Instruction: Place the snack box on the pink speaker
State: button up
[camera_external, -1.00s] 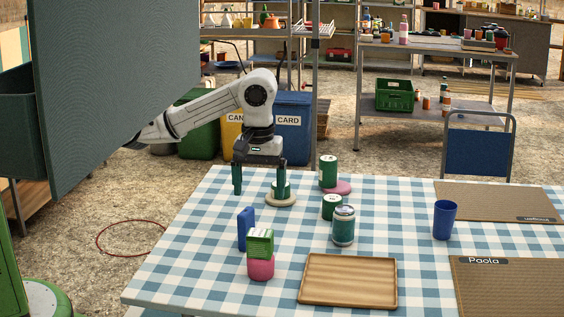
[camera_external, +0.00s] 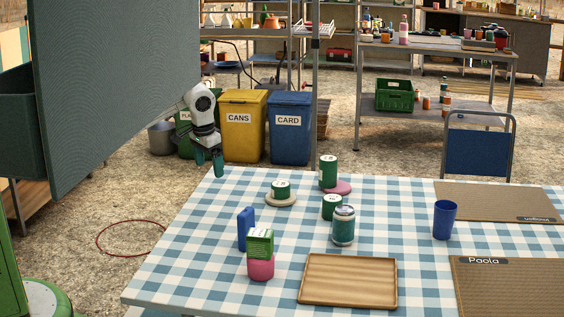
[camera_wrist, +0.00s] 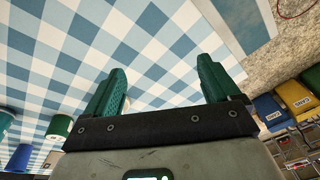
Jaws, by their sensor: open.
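A green striped box (camera_external: 260,243), which looks like the snack box, rests on top of the pink speaker (camera_external: 261,269) near the table's front left. The box is upright and nothing is gripping it. My gripper (camera_external: 207,168) is at the table's far left corner, well away from the box and speaker. In the wrist view my gripper (camera_wrist: 162,82) is open, with only checked cloth between its green fingers. The box and speaker are not identifiable in the wrist view.
A blue box (camera_external: 245,229) stands just behind the speaker. A green tin sits on a beige disc (camera_external: 281,202), another on a pink disc (camera_external: 343,187). A jar (camera_external: 343,227), a wooden tray (camera_external: 347,300) and a blue cup (camera_external: 444,220) stand rightward. The left cloth is clear.

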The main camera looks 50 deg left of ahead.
jog(key=s+m+h, duration=0.1)
jog(key=s+m, duration=0.1)
jog(key=s, duration=0.6)
jog(key=shift+s+a+r+g+h, duration=0.15)
jog(key=shift+a+g+h, duration=0.15)
jog(key=shift+a+g, duration=0.1)
